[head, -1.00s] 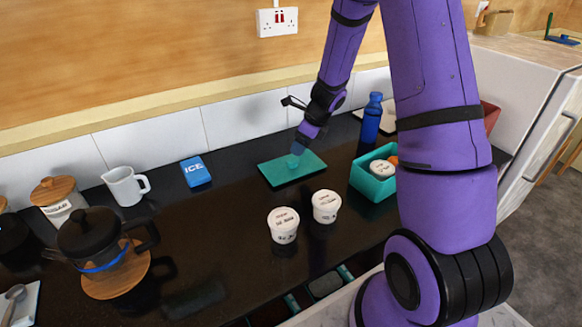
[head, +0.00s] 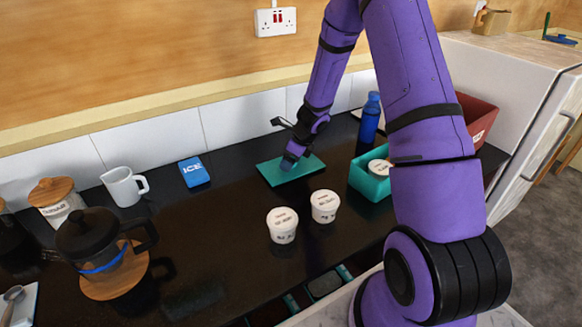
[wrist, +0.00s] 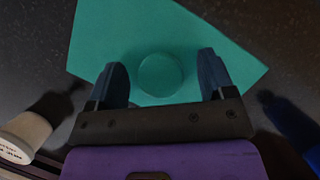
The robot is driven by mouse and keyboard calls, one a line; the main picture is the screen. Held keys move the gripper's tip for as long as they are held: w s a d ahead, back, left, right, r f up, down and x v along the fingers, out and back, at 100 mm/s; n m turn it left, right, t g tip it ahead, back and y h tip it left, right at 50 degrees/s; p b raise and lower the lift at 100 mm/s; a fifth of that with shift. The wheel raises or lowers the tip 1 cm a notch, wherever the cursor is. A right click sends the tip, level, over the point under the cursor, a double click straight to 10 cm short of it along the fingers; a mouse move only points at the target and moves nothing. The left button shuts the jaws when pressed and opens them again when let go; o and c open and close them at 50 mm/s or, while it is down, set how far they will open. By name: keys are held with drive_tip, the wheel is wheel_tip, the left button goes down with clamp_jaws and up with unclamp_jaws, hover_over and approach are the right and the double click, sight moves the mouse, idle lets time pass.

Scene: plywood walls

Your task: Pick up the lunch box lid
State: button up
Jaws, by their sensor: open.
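The lunch box lid (head: 310,170) is a flat teal rectangle lying on the dark counter. In the wrist view the lid (wrist: 110,35) fills the upper middle, with a round teal knob (wrist: 160,75) on it. My gripper (wrist: 163,78) is open, with its two dark blue fingers on either side of the knob and a gap on each side. In the head view my gripper (head: 288,162) is low over the lid and hides its middle and the knob. The teal lunch box (head: 370,183) stands to the right of the lid, with a white tub in it.
Two white tubs (head: 282,225) (head: 325,206) stand in front of the lid. A blue bottle (head: 370,118) stands behind the lunch box. A blue ice pack (head: 194,172), white jug (head: 124,186) and coffee press (head: 100,242) are to the left. The counter between ice pack and lid is clear.

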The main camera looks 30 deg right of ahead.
drive_tip(key=c, duration=1)
drive_tip(key=shift+r, duration=0.2)
wheel_tip(320, 180, up, 10)
drive_tip(key=f, duration=0.1)
drive_tip(key=shift+n, duration=0.5)
drive_tip(key=s+d+r, duration=0.2)
drive_tip(key=s+d, duration=0.4)
drive_tip(key=d, duration=0.1)
drive_tip(key=s+d+r, duration=0.2)
drive_tip(key=s+d, duration=0.5)
drive_tip(key=s+d+r, duration=0.2)
drive_tip(key=s+d, duration=0.5)
drive_tip(key=shift+d+r, duration=0.15)
drive_tip(key=shift+d, duration=0.25)
